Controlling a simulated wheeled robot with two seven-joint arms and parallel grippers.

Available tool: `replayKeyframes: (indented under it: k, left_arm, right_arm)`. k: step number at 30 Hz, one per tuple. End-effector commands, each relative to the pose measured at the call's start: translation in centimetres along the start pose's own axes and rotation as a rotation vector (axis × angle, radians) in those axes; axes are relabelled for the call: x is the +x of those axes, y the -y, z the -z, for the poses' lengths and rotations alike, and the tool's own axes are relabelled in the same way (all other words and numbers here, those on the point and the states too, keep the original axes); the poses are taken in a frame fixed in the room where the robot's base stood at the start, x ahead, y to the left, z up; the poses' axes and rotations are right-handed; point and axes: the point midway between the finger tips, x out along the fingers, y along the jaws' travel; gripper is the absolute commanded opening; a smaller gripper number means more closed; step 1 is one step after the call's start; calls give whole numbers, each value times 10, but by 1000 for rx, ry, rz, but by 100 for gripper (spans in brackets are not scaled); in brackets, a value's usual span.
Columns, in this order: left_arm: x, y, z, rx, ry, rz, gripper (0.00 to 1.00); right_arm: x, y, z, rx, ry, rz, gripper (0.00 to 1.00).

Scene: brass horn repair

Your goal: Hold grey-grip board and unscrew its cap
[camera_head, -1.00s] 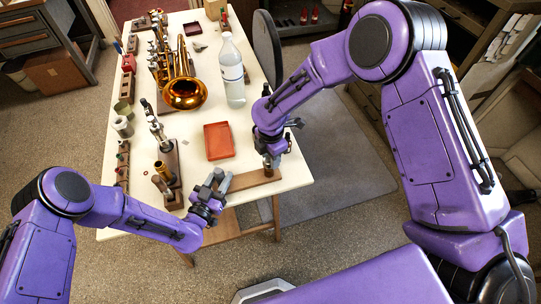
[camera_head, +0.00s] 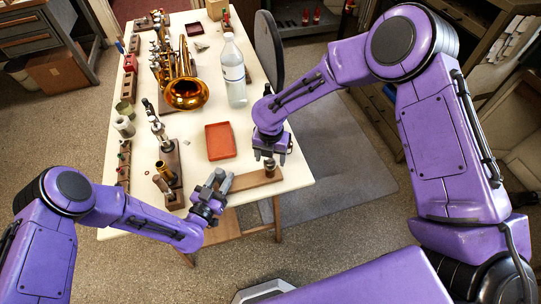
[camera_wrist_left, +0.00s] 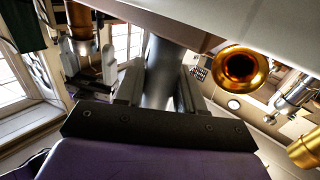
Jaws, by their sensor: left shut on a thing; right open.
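The board (camera_head: 252,181) is a brown wooden strip at the near right corner of the table. Its grey grip (camera_head: 224,186) is at its left end and also shows in the left wrist view (camera_wrist_left: 160,80). My left gripper (camera_head: 215,190) is shut on the grey grip. The cap (camera_head: 270,168), a dark brownish cylinder, stands upright at the board's right end. My right gripper (camera_head: 270,156) is open just above and behind the cap. In the left wrist view, the right gripper's pale fingers (camera_wrist_left: 89,58) are apart near the coppery cap (camera_wrist_left: 82,25); contact is unclear.
An orange-red tray (camera_head: 220,141) lies behind the board. A clear bottle (camera_head: 233,72) and a brass horn (camera_head: 183,90) stand further back. Wooden stands with metal parts (camera_head: 168,168) line the left side.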

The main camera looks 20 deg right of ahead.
Motion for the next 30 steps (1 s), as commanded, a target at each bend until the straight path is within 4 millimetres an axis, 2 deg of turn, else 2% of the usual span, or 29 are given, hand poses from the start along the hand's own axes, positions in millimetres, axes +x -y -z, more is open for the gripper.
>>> replayKeyframes:
  k: [24,30]
  left_arm:
    - [0,0,0,-1,0,1,0]
    - [0,0,0,-1,0,1,0]
  right_arm:
    - [-72,0,0,4,1,-1,70]
    - [-80,0,0,4,0,-1,70]
